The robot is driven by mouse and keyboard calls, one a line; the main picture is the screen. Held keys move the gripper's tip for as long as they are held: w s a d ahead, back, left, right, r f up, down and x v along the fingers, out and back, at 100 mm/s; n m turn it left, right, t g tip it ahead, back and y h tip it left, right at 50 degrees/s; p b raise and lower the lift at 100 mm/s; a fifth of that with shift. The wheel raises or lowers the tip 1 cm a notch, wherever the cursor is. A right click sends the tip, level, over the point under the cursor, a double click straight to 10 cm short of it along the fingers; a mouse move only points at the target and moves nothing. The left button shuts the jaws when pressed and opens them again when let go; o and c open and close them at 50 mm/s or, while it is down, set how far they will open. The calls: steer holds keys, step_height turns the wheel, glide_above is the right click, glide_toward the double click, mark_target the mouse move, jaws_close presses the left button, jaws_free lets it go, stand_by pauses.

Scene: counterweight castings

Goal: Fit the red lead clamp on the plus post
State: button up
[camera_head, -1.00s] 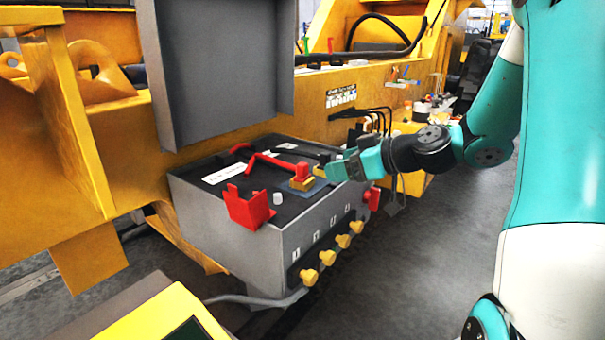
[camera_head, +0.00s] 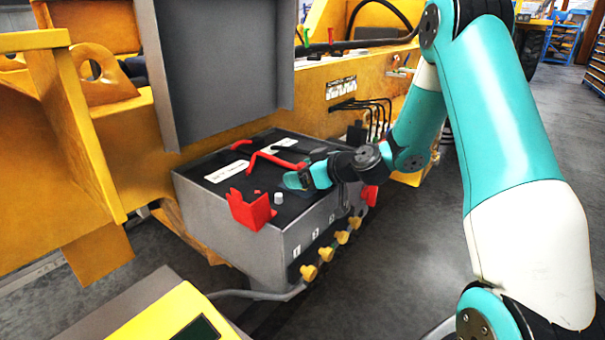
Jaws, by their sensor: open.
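The battery box (camera_head: 300,226) stands with its grey lid (camera_head: 222,70) up. A red lead (camera_head: 268,157) runs over its dark top towards my gripper (camera_head: 292,181). The red clamp at the lead's end is mostly hidden by my gripper. My gripper is low over the box top, open, its fingers pointing left; I cannot tell whether they touch the clamp. A short pale post (camera_head: 278,198), apparently the plus post, stands bare just left of and nearer than the fingertips. A red cover (camera_head: 250,210) sits beside it at the near left edge.
Several yellow knobs (camera_head: 325,254) line the box front. A red part (camera_head: 370,195) sits at its right end. The yellow machine frame (camera_head: 345,105) rises behind. A yellow-edged panel (camera_head: 175,318) is at the near left. Grey floor is clear at the right.

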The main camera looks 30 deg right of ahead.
steer(key=c, duration=1.1)
